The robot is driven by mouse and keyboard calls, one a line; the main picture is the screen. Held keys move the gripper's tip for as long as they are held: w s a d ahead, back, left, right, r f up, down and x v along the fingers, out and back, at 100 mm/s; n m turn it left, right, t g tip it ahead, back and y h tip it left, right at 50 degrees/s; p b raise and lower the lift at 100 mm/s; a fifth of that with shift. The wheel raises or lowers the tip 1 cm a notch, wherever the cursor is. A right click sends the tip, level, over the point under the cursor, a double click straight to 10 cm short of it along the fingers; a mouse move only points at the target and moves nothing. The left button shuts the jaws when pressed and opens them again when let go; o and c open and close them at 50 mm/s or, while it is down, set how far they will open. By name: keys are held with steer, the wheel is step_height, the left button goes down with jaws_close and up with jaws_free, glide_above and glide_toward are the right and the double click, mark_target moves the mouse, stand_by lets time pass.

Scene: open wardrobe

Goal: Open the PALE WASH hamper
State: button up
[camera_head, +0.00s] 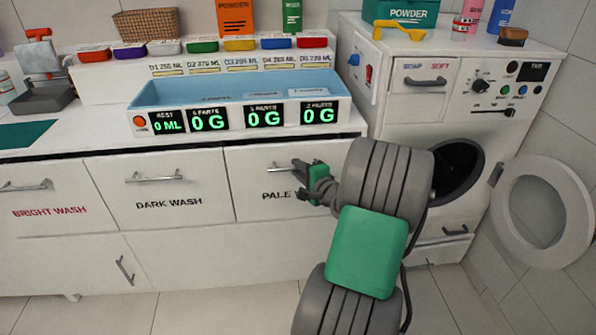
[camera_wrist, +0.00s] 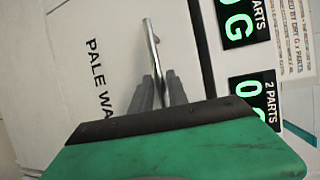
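The PALE WASH hamper (camera_head: 250,205) is a white front in the lower cabinet, right of DARK WASH, and looks closed. Its label is partly hidden behind my gripper. Its silver bar handle (camera_head: 281,169) runs across the upper part of the front. My gripper (camera_head: 301,180) is at the handle's right end, with its fingers apart, one above the other. In the wrist view, the handle (camera_wrist: 150,38) runs down toward the two grey fingertips (camera_wrist: 158,90), which lie on either side of its near end. Contact with the handle cannot be told.
DARK WASH (camera_head: 160,205) and BRIGHT WASH (camera_head: 40,215) fronts are to the left. A blue tray (camera_head: 225,93) with green readouts sits above on the counter. The washer's round door (camera_head: 545,210) hangs open at right. Tiled floor (camera_head: 210,315) in front is clear.

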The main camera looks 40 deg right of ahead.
steer(key=shift+w, duration=0.25)
steer(key=shift+c, duration=0.4)
jaws_close()
stand_by(0.9)
